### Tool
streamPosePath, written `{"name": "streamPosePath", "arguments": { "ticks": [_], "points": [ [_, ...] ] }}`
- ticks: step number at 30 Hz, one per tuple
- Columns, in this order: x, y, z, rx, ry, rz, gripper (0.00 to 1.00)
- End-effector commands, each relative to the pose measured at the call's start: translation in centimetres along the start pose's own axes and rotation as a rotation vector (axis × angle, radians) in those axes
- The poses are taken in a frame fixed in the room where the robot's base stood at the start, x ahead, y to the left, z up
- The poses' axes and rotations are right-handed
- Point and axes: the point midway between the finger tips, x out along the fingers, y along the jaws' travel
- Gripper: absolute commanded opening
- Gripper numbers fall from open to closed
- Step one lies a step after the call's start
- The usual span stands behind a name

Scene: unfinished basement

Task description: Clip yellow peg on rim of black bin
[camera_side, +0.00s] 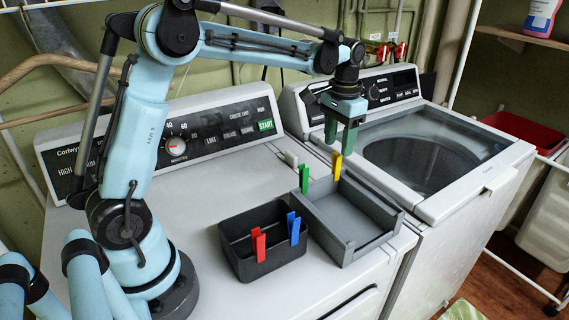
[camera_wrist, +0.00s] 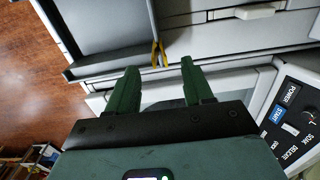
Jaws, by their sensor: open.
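The yellow peg (camera_side: 337,167) stands upright on the back rim of a grey tray (camera_side: 352,215), near its back right corner. In the wrist view the yellow peg (camera_wrist: 158,53) shows just beyond the fingertips, between their lines, at the tray's edge. My gripper (camera_side: 341,148) is open and empty, pointing down just above the peg; its two green fingers also show in the wrist view (camera_wrist: 158,68). The black bin (camera_side: 262,268) sits left of the tray. A red peg (camera_side: 259,245) and a blue peg (camera_side: 293,229) are clipped on its rim.
A green peg (camera_side: 304,178) stands on the tray's back left corner, close to my gripper. The control panel (camera_side: 190,135) rises behind. A second machine with a glass lid (camera_side: 425,160) stands at right.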

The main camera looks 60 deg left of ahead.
Motion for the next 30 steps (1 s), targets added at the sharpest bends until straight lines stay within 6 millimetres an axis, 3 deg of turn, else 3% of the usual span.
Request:
{"name": "streamPosePath", "arguments": {
  "ticks": [15,30],
  "points": [
    [4.3,0.0,0.0,0.000,-0.001,0.000,0.51],
    [5.1,0.0,0.0,0.000,-0.001,0.000,0.51]
  ]
}}
